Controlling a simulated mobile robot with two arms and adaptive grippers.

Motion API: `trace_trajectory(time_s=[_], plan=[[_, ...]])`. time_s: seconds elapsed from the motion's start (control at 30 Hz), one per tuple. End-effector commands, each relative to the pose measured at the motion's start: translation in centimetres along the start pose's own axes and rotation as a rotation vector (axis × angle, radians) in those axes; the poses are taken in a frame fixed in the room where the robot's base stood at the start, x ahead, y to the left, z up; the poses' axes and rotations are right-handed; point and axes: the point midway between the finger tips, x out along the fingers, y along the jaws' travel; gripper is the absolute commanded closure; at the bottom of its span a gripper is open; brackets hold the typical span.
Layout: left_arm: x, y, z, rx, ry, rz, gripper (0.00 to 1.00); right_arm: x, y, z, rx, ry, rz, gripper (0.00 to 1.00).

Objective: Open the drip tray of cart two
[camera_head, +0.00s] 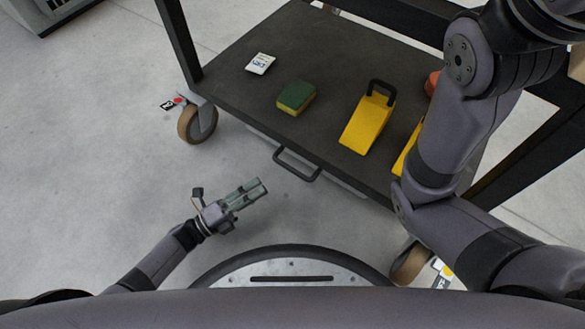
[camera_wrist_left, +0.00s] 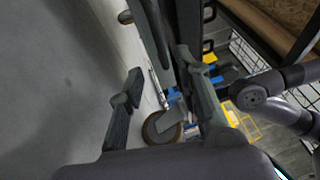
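The cart (camera_head: 345,62) stands ahead of me with a dark lower shelf. Under the shelf's front edge a thin light strip of the drip tray (camera_head: 342,183) shows, with a black bar handle (camera_head: 297,164) sticking out towards me. The tray looks shut. My left gripper (camera_head: 262,187) is low over the floor, just short of the handle and to its left, apart from it. In the left wrist view its two fingers (camera_wrist_left: 163,85) are spread with nothing held between them. My right arm crosses the right of the head view; its gripper is out of view.
On the shelf are a white card (camera_head: 260,63), a green and yellow sponge (camera_head: 296,97) and a yellow wedge with a black handle (camera_head: 367,124). A caster (camera_head: 197,122) stands at the cart's left corner, another (camera_head: 410,264) at the front right. The floor at left is clear.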

Motion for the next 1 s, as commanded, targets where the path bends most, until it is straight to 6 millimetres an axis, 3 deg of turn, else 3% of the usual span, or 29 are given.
trace_trajectory(time_s=[0.3, 0.5, 0.7, 1.0], plan=[[7.0, 0.2, 0.0, 0.000, 0.000, -0.004, 0.69, -2.0, -0.4, -0.7, 0.000, 0.000, 0.000, 0.60], [9.8, 0.1, 0.0, 0.001, 0.000, -0.002, 0.69, -2.8, -0.6, -1.0, 0.000, 0.000, -0.001, 0.60], [11.0, 0.1, 0.0, -0.002, 0.000, -0.001, 0.69, -3.0, -0.6, -1.1, 0.000, 0.001, -0.001, 0.60], [11.0, 0.0, 0.0, -0.001, -0.001, 0.000, 0.72, -3.0, -0.6, -1.1, 0.000, 0.000, -0.001, 0.60]])
